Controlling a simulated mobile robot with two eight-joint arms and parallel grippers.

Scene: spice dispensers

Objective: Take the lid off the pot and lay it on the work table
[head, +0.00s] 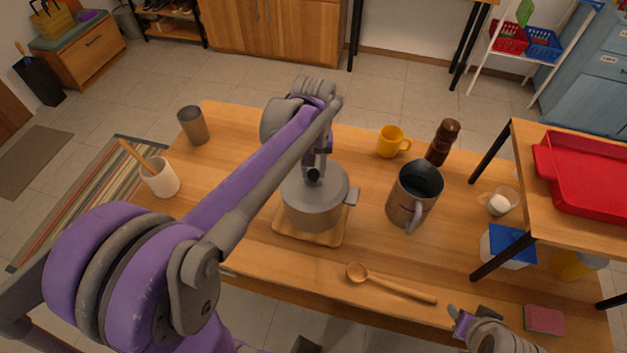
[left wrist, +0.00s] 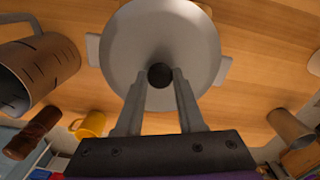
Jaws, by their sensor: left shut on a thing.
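The grey metal pot (head: 312,214) stands on a wooden board (head: 290,231) near the middle of the work table (head: 240,145). Its lid (head: 332,184) lies on top and looks level, with a dark round knob (head: 313,174). My left gripper (head: 315,170) reaches down from above and is shut on the knob. In the left wrist view the two fingers hold the knob (left wrist: 160,76) between their tips, over the round lid (left wrist: 130,40). My right gripper (head: 472,320) is at the table's front right edge, partly seen; its jaw state is unclear.
A metal pitcher (head: 405,205), yellow mug (head: 389,142) and brown grinder (head: 441,143) stand right of the pot. A wooden spoon (head: 395,286) lies in front. A utensil crock (head: 160,180) and metal cup (head: 192,126) stand left. Bare table lies between them and the pot.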

